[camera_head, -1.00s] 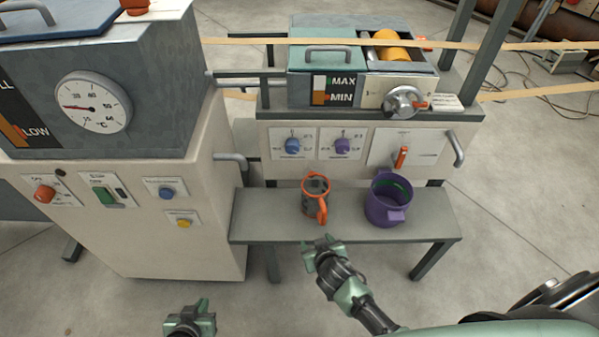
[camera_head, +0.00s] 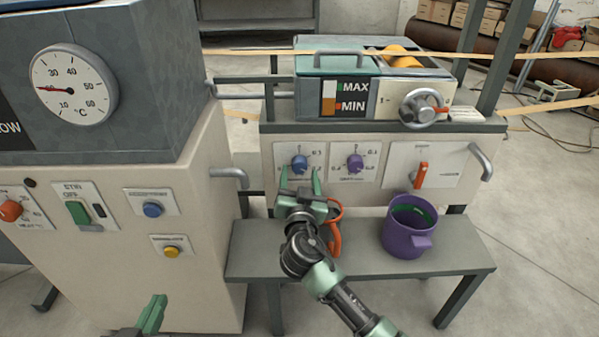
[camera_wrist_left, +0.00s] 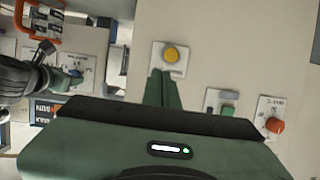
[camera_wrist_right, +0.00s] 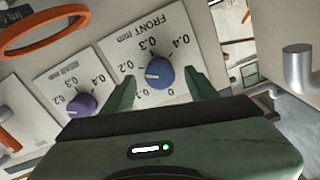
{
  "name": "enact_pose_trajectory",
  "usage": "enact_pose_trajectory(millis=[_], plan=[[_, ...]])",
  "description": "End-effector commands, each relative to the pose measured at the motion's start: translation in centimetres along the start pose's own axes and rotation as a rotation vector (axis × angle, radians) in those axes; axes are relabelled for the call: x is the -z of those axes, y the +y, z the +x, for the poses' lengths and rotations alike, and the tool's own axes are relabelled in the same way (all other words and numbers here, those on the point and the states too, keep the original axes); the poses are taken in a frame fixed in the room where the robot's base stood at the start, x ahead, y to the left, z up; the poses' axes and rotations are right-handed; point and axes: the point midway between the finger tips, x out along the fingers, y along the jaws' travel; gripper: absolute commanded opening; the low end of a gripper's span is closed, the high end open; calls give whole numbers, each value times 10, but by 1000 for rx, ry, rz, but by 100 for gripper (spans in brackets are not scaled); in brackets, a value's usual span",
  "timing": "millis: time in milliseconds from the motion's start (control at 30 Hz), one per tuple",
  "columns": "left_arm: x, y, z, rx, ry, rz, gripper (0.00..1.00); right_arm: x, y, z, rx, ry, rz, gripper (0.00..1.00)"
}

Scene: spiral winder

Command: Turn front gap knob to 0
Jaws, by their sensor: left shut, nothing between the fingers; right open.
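The front gap knob is blue and sits on a white plate marked FRONT mm in the right wrist view (camera_wrist_right: 158,73). Its white mark points left, near 0.2 or slightly toward 0.1; the 0 is below the knob there. In the head view the knob (camera_head: 299,164) is on the winder's front panel. My right gripper (camera_head: 300,182) is open just in front of and below it. In the right wrist view its fingers lie either side of the knob, apart from it. My left gripper (camera_head: 152,316) is shut and empty, low at left.
A purple knob (camera_head: 355,162) is right of the blue one. A yellow button (camera_wrist_left: 171,54) faces my left gripper.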

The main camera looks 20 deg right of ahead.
Motion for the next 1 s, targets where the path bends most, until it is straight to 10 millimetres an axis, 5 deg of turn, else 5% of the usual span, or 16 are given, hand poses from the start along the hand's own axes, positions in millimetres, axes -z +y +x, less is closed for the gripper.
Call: enact_pose_trajectory(millis=[200,533,733,1000], plan=[[10,2,2,-3,55,0,0,0,0,25,0,0,-1,59],[13,2,2,-4,66,0,0,-1,0,28,0,-3,0,59],[13,2,2,-3,66,-1,0,-1,0,28,0,-2,0,3],[13,2,2,-3,68,-1,0,-1,0,28,0,-3,-18,0]])
